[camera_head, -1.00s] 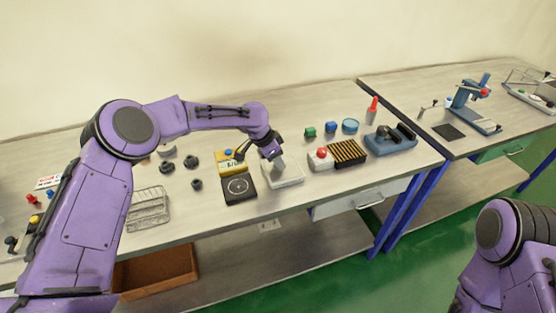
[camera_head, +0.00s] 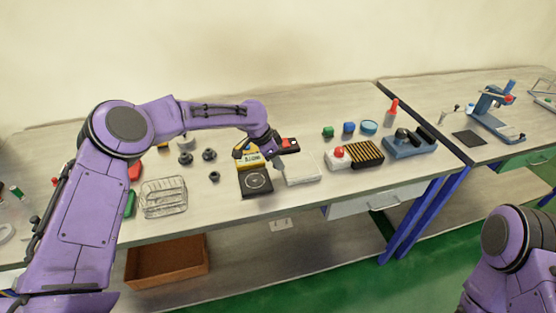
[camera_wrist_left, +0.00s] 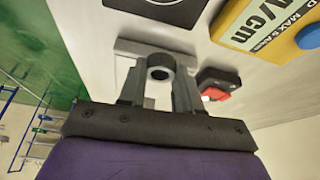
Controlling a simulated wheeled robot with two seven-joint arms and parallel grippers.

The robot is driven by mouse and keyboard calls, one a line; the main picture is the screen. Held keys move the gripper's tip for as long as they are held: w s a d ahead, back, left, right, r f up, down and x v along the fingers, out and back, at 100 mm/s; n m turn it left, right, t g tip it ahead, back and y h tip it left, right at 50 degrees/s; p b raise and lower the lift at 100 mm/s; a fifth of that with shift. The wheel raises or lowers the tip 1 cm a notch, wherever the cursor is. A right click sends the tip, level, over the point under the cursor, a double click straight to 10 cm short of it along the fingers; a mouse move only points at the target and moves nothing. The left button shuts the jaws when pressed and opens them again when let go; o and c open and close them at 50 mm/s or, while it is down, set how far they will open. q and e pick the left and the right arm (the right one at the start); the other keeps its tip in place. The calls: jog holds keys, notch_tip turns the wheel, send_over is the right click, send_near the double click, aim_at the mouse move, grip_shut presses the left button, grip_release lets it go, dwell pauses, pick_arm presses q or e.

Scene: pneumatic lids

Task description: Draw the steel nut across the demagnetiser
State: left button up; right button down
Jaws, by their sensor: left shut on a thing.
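My left gripper (camera_head: 279,164) is shut on a grey steel nut (camera_wrist_left: 160,69). In the left wrist view the nut shows as a short cylinder with a dark hole, between the two fingers. In the head view the fingers are above the bench between a black pad with a ring mark (camera_head: 257,182) and a pale flat block (camera_head: 303,172). The black pad also shows in the left wrist view (camera_wrist_left: 165,10). I cannot tell for certain which device is the demagnetiser. My right gripper is out of view.
A yellow meter (camera_head: 253,160) stands behind the black pad, with a red and black part (camera_wrist_left: 215,84) near it. Right are a white box with a red button (camera_head: 338,158) and a ribbed brass-coloured block (camera_head: 366,154). Left are several dark round parts (camera_head: 209,155) and a wire basket (camera_head: 163,197).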

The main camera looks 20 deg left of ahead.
pick_arm(q)
jog(key=shift+s+a, duration=0.15)
jog(key=shift+a, duration=0.1)
jog(key=shift+p+v, duration=1.2)
jog(key=shift+v, duration=0.25)
jog(key=shift+a+r+p, duration=0.1)
jog(key=shift+r+p, duration=1.55)
jog(key=shift+r, duration=0.05)
